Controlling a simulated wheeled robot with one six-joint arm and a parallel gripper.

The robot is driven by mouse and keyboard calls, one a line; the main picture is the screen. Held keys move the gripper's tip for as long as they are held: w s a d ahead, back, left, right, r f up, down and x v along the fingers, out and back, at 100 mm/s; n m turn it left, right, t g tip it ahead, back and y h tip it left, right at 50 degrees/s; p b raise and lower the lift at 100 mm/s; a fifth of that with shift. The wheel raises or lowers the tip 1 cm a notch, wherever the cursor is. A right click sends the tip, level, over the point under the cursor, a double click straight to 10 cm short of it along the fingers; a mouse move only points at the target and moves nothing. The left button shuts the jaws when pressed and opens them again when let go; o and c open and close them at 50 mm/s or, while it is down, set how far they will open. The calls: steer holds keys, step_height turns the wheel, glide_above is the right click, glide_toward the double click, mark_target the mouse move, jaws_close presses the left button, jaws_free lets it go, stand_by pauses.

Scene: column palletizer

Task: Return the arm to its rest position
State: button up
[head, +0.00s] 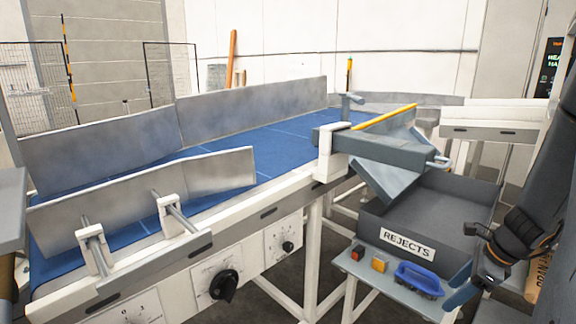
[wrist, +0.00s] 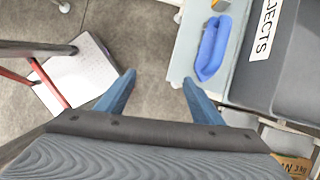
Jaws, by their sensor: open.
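My gripper (head: 462,286) is at the lower right of the head view, with the dark arm rising above it at the right edge. In the wrist view the two blue fingers of my gripper (wrist: 158,88) stand wide apart with nothing between them. The gap is over the grey floor and the edge of a small pale table. In the head view the gripper is just right of the blue-handled brush (head: 418,278), apart from it as far as I can tell.
A grey REJECTS bin (head: 380,222) stands behind the small table (head: 385,296), which also bears red and yellow blocks. The blue conveyor (head: 270,150) with metal side guards fills the left and middle. A stool-like white plate (wrist: 80,75) is on the floor side.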

steer(key=s+a+r+n+h, duration=0.1)
steer(key=s+a+r+n, duration=0.1)
steer(key=a+n, duration=0.6)
steer(key=s+a+r+n+g+h, duration=0.1)
steer(key=s+a+r+n, duration=0.2)
steer(key=a+n, duration=0.6)
steer(key=s+a+r+n, duration=0.2)
steer(key=s+a+n, duration=0.1)
steer(key=a+n, duration=0.5)
steer(key=shift+a+r+n+g+h, duration=0.3)
steer(key=shift+a+r+g+h, duration=0.1)
steer(key=shift+a, duration=0.35)
steer(key=shift+s+a+n, duration=0.25)
steer(key=shift+a+n, duration=0.1)
steer(key=shift+n, duration=0.15)
steer(key=shift+c, duration=0.4)
